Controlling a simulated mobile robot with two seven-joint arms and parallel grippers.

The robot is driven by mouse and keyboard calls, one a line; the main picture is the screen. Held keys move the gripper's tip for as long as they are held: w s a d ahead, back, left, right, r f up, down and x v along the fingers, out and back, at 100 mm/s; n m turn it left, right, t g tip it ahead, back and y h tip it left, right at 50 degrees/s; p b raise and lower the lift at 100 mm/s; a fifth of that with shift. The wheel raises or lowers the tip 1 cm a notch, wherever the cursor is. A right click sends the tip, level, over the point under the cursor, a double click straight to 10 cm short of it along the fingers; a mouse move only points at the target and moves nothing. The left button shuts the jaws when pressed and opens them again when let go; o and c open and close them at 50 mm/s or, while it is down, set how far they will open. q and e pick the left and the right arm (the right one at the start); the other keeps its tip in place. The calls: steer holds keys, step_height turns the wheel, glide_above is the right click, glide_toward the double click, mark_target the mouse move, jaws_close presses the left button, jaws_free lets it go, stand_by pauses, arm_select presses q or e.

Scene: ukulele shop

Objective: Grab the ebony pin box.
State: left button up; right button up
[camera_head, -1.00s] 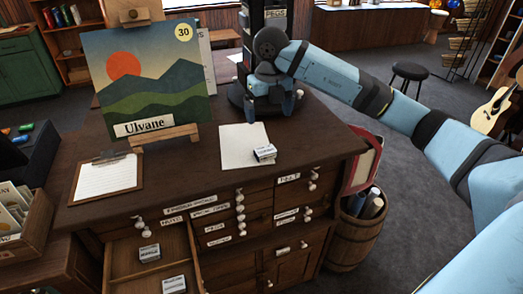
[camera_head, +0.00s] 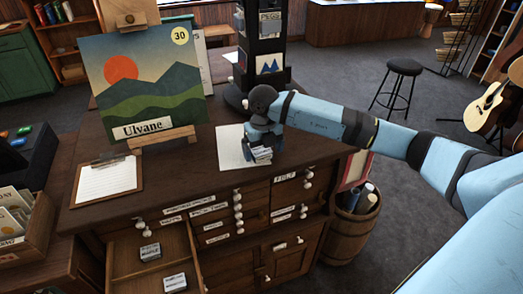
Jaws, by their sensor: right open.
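A small pale labelled box (camera_head: 262,156) sits on the white paper sheet (camera_head: 230,148) near the front of the cabinet top. My right gripper (camera_head: 264,147) points down right at this box, covering part of it; its jaws are open, and I cannot tell whether they touch it. Two more small labelled boxes lie in the open drawer (camera_head: 124,271): one farther back (camera_head: 150,251) and one nearer the front (camera_head: 175,283). The lettering is too small to tell which one is ebony. My left gripper is not in view.
A painting (camera_head: 140,85) on an easel and a clipboard (camera_head: 106,181) stand and lie to the left on the cabinet top. A dark display tower (camera_head: 262,40) rises behind my gripper. A barrel (camera_head: 347,232) stands at the cabinet's right side.

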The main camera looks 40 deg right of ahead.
steer(key=shift+f, duration=0.45)
steer(key=shift+c, duration=0.4)
steer(key=c, duration=0.9)
steer(key=shift+r, duration=0.15)
